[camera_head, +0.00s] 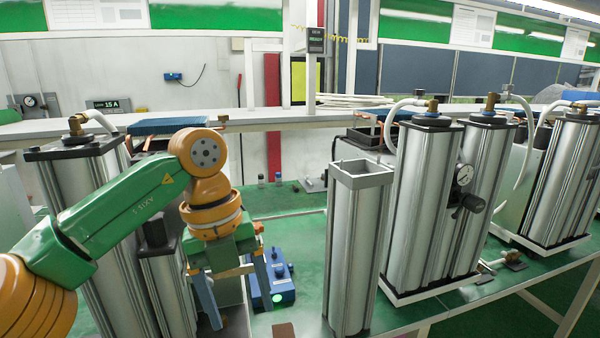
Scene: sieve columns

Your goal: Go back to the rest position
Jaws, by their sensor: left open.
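My left gripper (238,295) hangs at the end of my green and orange left arm and points down. Its two fingers are apart, and nothing shows between them. It is left of an open-topped silver sieve column (352,250) that stands upright on the green bench, and it is clear of that column. A blue device (271,278) lies on the bench just behind and to the right of the fingers. My right gripper is not in this view.
Silver twin columns (427,205) with a gauge and hoses stand to the right, and more columns (565,180) stand farther right. A tall capped column (85,190) stands behind my arm at left. A shelf (270,120) crosses the back. Some green bench (305,240) is bare.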

